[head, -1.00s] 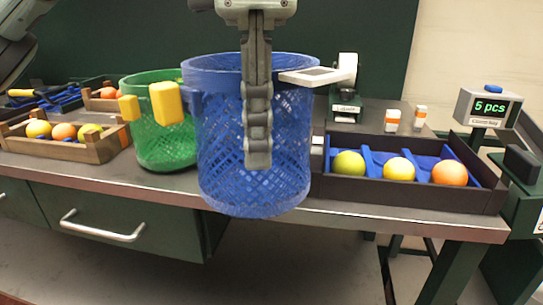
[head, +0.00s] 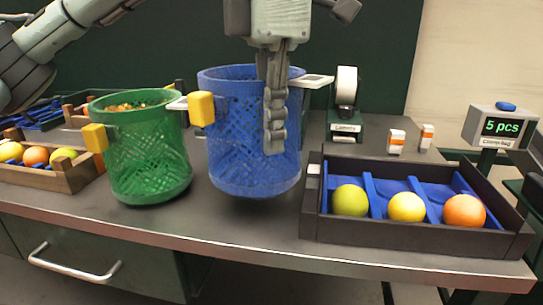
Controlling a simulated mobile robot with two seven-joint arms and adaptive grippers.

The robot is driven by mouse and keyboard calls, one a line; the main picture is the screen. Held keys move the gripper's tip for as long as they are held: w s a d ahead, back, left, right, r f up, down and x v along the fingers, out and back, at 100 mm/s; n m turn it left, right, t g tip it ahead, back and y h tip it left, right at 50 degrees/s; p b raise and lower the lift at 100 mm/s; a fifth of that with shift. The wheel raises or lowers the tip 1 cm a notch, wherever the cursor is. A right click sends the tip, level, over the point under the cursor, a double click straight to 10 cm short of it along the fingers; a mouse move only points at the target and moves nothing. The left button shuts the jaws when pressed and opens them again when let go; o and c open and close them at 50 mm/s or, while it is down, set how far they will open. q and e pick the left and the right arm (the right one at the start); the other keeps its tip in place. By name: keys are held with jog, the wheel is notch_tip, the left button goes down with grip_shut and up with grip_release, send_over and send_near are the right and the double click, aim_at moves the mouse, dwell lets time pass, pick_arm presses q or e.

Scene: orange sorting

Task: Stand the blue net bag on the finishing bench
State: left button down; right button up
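The blue net bag (head: 225,140) is upright in the middle of the head view, over the finishing bench (head: 150,222). A dark shadow lies under its base; I cannot tell for sure whether it touches the bench. My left gripper (head: 274,145) comes from above at the bag's rim, one finger in front of the mesh wall. It is shut on the bag; the other finger is hidden. A yellow block (head: 201,108) and a white tag are on the bag's left side and a white tag on its right. My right gripper is not in view.
A green net bag (head: 150,165) holding oranges stands close to the left. A dark tray (head: 400,241) with blue lining and three fruits sits at right. A labelled device (head: 346,125), small bottles and a "5 pcs" display (head: 500,127) are behind. A wooden fruit crate (head: 75,178) is far left.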

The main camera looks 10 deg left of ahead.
pick_arm(q)
jog(key=shift+w+f, duration=0.2)
jog(key=shift+f, duration=0.35)
notch_tip(320, 180, down, 2)
jog(key=shift+f, duration=0.55)
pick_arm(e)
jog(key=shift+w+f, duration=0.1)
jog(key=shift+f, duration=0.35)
pick_arm(q)
jog(key=shift+f, duration=0.1)
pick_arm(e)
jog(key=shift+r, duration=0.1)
pick_arm(q)
jog(key=c, duration=2.2)
grip_release()
jog(key=o, duration=0.5)
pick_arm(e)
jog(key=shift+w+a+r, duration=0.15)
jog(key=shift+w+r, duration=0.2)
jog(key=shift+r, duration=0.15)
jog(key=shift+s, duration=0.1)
